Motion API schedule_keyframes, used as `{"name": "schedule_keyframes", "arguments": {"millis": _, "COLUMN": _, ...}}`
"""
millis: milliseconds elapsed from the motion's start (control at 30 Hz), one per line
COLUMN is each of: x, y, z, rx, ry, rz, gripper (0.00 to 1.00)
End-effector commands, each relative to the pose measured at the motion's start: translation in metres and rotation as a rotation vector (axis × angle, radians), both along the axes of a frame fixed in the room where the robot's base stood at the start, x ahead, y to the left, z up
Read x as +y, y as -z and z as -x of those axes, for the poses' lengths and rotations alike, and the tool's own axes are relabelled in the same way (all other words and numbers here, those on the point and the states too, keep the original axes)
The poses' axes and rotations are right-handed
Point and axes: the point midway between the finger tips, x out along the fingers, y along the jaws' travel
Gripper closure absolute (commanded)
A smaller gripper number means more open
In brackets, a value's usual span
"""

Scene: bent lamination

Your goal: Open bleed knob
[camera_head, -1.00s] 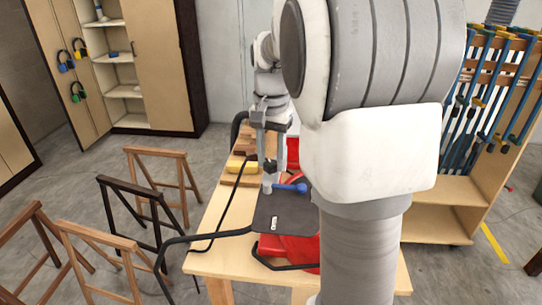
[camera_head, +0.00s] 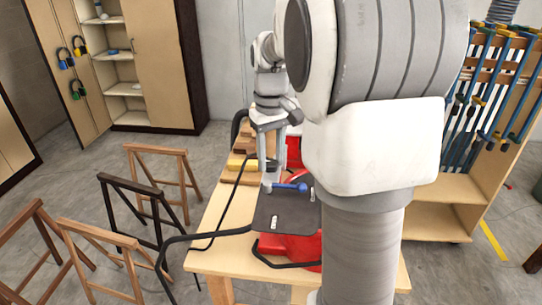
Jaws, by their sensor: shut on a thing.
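A blue handle (camera_head: 292,187) with a pale grey hub, which looks like the bleed knob, sits at the back of the dark grey panel (camera_head: 270,222). The panel lies over a red unit (camera_head: 290,246) on the wooden table. My gripper (camera_head: 269,178) points down from above, with its fingers at the hub at the left end of the blue handle. It is shut on this knob, as far as the small view shows. The exact contact is too small to make out. My large white arm link hides the right side of the table.
Black hoses (camera_head: 205,236) loop off the table's left side. Wooden blocks (camera_head: 240,150) lie behind the panel. Several sawhorses (camera_head: 155,207) stand at the left, and a clamp rack (camera_head: 440,206) at the right. The table's left front corner (camera_head: 208,262) is bare.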

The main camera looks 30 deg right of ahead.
Motion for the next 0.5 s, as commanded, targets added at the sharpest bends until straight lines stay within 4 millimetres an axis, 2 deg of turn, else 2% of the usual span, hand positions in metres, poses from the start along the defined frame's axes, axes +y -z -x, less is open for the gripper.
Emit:
{"name": "schedule_keyframes", "arguments": {"millis": 233, "x": 0.0, "y": -0.0009, "z": -0.0003, "rx": -0.002, "ry": -0.12, "rz": 0.001, "gripper": 1.0}}
{"name": "schedule_keyframes", "arguments": {"millis": 500, "x": -0.0001, "y": -0.0007, "z": -0.0003, "rx": -0.002, "ry": -0.17, "rz": 0.001, "gripper": 1.0}}
